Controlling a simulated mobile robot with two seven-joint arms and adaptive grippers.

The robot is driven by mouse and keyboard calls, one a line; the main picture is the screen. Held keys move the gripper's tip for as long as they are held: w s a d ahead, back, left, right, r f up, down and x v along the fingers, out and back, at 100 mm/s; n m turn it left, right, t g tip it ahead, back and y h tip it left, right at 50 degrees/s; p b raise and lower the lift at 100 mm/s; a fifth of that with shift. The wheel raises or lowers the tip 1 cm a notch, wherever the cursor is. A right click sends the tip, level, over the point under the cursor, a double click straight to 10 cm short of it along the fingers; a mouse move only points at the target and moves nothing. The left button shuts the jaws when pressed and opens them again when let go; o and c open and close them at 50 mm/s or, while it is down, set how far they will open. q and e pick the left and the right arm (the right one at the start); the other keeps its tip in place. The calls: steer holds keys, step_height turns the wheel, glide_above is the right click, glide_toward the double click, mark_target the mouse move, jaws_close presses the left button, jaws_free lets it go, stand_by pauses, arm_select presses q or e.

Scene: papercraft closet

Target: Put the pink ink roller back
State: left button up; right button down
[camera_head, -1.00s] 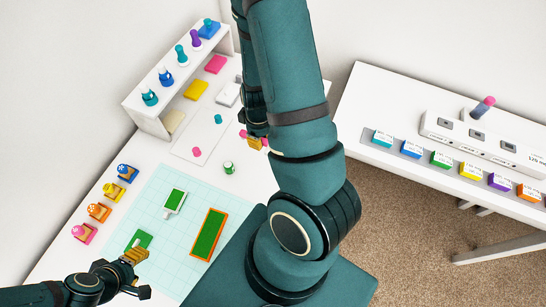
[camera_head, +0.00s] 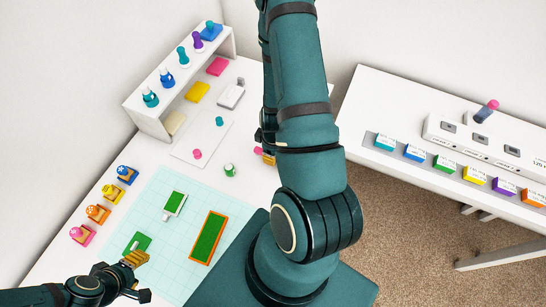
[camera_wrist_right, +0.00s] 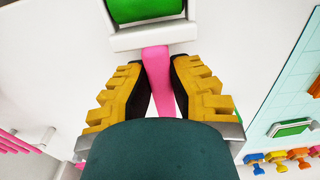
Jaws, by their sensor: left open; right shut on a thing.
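The pink ink roller shows in the right wrist view as a pink handle (camera_wrist_right: 157,62), a white frame and a green roller. My right gripper (camera_wrist_right: 160,80) is shut on the handle, with its yellow fingers on both sides. In the head view my right arm hides most of this gripper (camera_head: 266,156), and only a bit of pink shows beside it. My left gripper (camera_head: 136,259) is open and empty near a small green piece (camera_head: 138,243) at the lower left.
A white shelf (camera_head: 150,122) with several stamps stands at the back left. A light-blue grid mat (camera_head: 165,260) holds green and orange-framed pieces. Coloured stamps line the left edge. A second table (camera_head: 400,110) with coloured blocks stands right.

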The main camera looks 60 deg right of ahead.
arm_select(q)
steer(key=shift+d+f, duration=0.1)
steer(key=shift+f, duration=0.1)
arm_select(e)
steer(key=shift+f, duration=0.8)
arm_select(q)
steer(key=shift+f, duration=0.2)
arm_select(e)
steer(key=shift+f, duration=0.2)
steer(key=c, duration=1)
jaws_free()
steer(key=shift+c, duration=0.2)
arm_select(q)
steer(key=shift+r, duration=0.15)
arm_select(e)
steer(key=shift+r, duration=0.15)
